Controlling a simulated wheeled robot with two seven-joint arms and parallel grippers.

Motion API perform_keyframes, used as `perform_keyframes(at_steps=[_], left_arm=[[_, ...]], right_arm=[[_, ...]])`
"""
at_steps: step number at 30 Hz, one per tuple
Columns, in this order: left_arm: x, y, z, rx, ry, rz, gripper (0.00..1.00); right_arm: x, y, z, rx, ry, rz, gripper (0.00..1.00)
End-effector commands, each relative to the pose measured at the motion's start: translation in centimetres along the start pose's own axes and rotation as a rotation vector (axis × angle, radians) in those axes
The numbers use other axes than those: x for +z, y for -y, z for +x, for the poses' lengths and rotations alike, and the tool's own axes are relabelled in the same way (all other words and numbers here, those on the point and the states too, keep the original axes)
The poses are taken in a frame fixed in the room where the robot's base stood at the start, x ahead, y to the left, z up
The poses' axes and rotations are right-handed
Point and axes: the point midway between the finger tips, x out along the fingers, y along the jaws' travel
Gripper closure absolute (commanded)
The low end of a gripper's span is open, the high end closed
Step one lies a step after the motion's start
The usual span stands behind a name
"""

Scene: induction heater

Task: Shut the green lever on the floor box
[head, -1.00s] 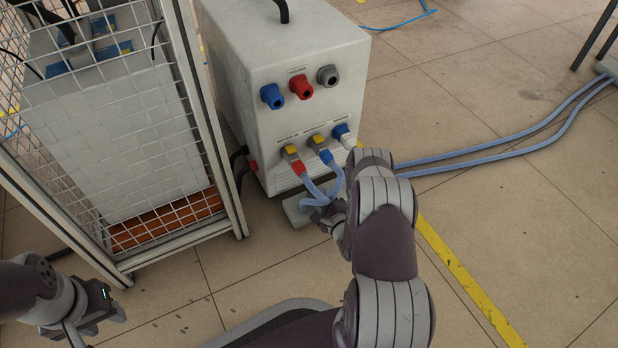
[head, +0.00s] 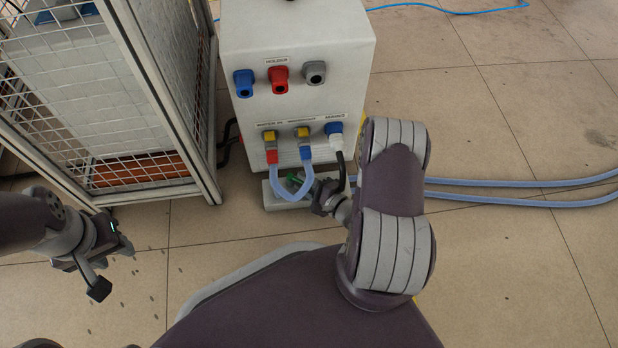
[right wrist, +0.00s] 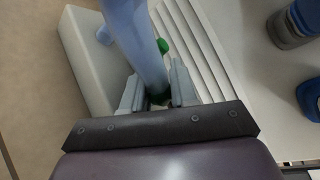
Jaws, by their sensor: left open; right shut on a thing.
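The floor box (head: 280,203) is a low pale block on the floor at the foot of the white cabinet; it also shows in the right wrist view (right wrist: 82,55). Part of the green lever (head: 294,180) shows above it, behind the blue hoses. In the right wrist view, green parts of the lever (right wrist: 163,46) show beside and below a hose that covers its middle. My right gripper (head: 318,192) is at the floor box, shut on the green lever low between its fingers; the hose hides part of the grip. My left gripper (head: 100,272) is open and empty at the left.
The white cabinet (head: 300,50) with coloured connectors stands behind the box. Blue hoses (head: 285,193) loop down from it in front of the lever. A mesh cage (head: 100,110) stands at left. Two long hoses (head: 520,199) run right across the floor. Open floor lies right.

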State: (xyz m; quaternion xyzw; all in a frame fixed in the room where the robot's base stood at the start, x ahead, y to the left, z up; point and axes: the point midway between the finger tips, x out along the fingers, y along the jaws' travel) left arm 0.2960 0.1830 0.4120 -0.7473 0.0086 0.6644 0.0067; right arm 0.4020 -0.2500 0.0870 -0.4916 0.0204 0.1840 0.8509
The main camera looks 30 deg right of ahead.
Motion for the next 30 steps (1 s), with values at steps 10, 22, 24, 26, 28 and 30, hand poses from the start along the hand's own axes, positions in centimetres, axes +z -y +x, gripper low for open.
perform_keyframes(at_steps=[10,22,24,26,28,30], left_arm=[[0.0,0.0,0.02,0.0,0.0,0.0,0.57],[0.0,0.0,0.0,0.0,0.0,0.0,0.57],[0.0,0.0,0.01,0.0,0.0,0.0,0.57],[0.0,0.0,0.02,0.0,0.0,0.0,0.57],[0.01,0.0,0.02,0.0,0.0,0.0,0.57],[-0.01,0.0,-0.08,0.0,0.0,0.0,0.57]], right_arm=[[0.18,0.43,0.33,0.009,0.039,-0.019,1.0],[0.24,0.39,0.31,0.01,0.04,-0.018,0.53],[0.23,0.3,0.27,0.012,0.038,-0.016,0.53],[0.22,0.24,0.24,0.013,0.037,-0.015,0.53],[0.21,0.19,0.21,0.014,0.035,-0.014,0.53],[0.21,0.21,0.06,0.014,0.034,-0.013,0.53]])
